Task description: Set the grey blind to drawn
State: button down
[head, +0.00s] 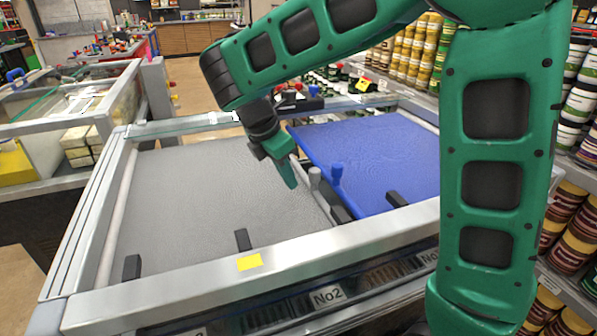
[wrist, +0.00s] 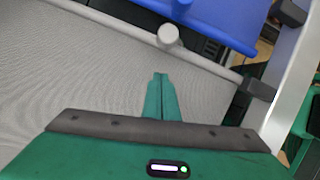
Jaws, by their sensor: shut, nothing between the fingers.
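The grey blind (head: 205,195) lies spread over the left part of the metal-framed case, from its left side to a bar near the blue blind. Its grey knob (head: 314,178) stands on that bar; it also shows in the wrist view (wrist: 168,36). The blind's mesh fills the left of the wrist view (wrist: 75,65). My gripper (head: 291,184) is shut and empty, pointing down over the blind just left of the knob. In the wrist view its fingertips (wrist: 160,76) sit below the knob in the picture, apparently apart from it.
A blue blind (head: 375,150) with a blue knob (head: 337,173) covers the right part, close beside the grey bar. Black blocks (head: 242,240) stand along the front rail (head: 200,285), which carries a yellow note (head: 249,262). Stocked shelves (head: 410,45) stand behind at right.

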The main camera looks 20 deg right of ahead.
aim_at(320, 171)
jog(key=shift+w+d+r, duration=0.1)
jog(key=shift+w+d, duration=0.15)
jog(key=shift+d, duration=0.65)
jog(key=shift+w+d+r, duration=0.1)
jog(key=shift+w+d, duration=0.15)
jog(key=shift+d, duration=0.65)
jog(key=shift+d, duration=0.1)
jog(key=d, duration=0.5)
